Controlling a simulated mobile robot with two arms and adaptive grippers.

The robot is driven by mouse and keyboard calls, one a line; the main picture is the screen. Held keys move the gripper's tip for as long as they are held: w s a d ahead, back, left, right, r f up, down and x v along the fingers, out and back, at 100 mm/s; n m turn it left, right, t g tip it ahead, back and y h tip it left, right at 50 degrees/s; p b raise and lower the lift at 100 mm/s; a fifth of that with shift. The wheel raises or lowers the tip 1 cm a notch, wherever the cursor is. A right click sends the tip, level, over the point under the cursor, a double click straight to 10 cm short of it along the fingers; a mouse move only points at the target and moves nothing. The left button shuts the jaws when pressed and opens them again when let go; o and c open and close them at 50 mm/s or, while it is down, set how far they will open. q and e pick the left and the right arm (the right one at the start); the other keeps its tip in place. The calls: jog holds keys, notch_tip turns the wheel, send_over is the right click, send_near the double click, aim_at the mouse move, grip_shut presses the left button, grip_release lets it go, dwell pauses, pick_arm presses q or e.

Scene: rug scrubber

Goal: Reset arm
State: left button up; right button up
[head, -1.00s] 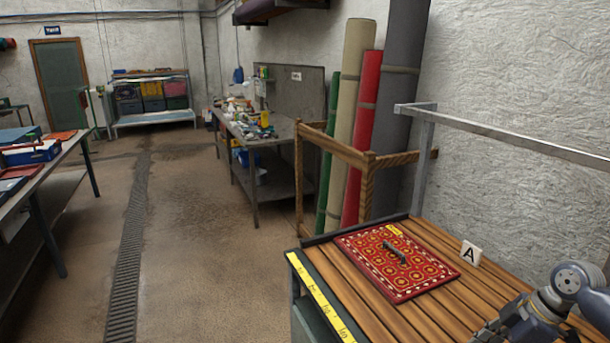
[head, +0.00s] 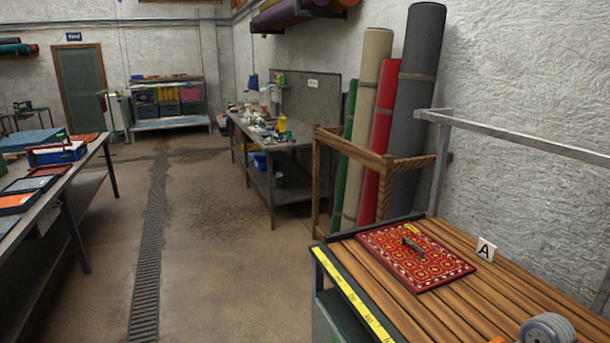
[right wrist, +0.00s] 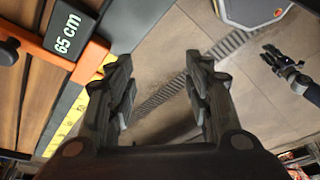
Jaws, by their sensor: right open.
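My right gripper (right wrist: 158,78) is open and empty in the right wrist view, its two dark fingers apart above the floor. It hangs beside the slatted table (head: 460,315) edge.
A sign A (head: 486,250) stands behind the rug. An orange bar (right wrist: 45,55) with a 65 cm label (right wrist: 69,33) lies at the table edge by my right gripper. A metal rail (head: 520,135) rises behind. The floor (head: 220,270) left of the table is clear.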

jog(key=s+a+f+m, duration=0.3)
jog(key=s+a+f, duration=0.5)
jog(key=s+a, duration=0.3)
jog(key=s+r+m+t+h, duration=0.2)
jog(key=s+m+t+h, duration=0.1)
jog(key=s+m, duration=0.65)
notch_tip(320, 180, down, 30)
jog(key=s+n+g+b, duration=0.1)
jog(key=s+g+b, duration=0.1)
pick_arm(q)
jog(key=f, duration=0.1)
jog(key=s+f+b, duration=0.1)
jog(key=a+f, duration=0.1)
jog(key=f, duration=0.1)
jog(key=shift+s+b, duration=0.2)
jog(key=shift+b, duration=0.15)
pick_arm(e)
jog(key=s+d+f+g, duration=0.1)
jog(key=s+d+f, duration=0.1)
jog(key=s+f, duration=1.4)
jog(key=shift+s+d+f, duration=0.2)
jog(key=shift+s, duration=0.2)
jog(key=shift+n, duration=0.25)
